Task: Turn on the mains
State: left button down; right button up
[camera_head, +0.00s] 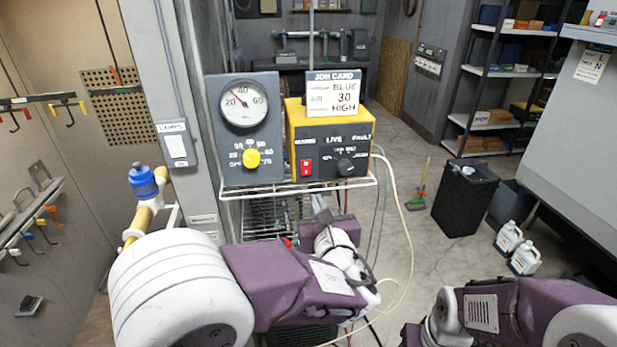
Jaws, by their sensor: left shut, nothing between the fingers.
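A yellow control unit (331,137) with a black front panel stands on a wire shelf. The panel is lettered "LIVE" and "FAULT". At its left, below a label that seems to read "MAINS", is a red rocker switch (306,168). I cannot tell its position. A black knob (345,166) is at its right. My left gripper (321,207) is low in front of the shelf, below the switch and apart from it. It is small in view and shut with nothing held. My right arm shows at the bottom right, but its gripper is out of view.
A grey regulator box (246,112) with gauge and yellow knob stands left of the unit. A job card (333,93) stands on top. The wire shelf rim (360,182) juts out below. A hose (401,210) hangs at the right. A lamp switch (178,146) is on the post.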

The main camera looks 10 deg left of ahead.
pick_arm(q)
jog(key=p, duration=0.4)
send_near(306, 174)
jog(key=x, duration=0.5)
jog(key=shift+w+a+r, duration=0.1)
jog(key=shift+w+r, duration=0.05)
jog(key=shift+w, duration=0.1)
jog(key=shift+w+a+f+p, duration=0.1)
jog(key=shift+w+p, duration=0.1)
jog(key=shift+w, duration=0.15)
jog(key=shift+w+a+f+p, duration=0.1)
jog(key=shift+w+f+p, duration=0.1)
jog(key=shift+w, duration=0.1)
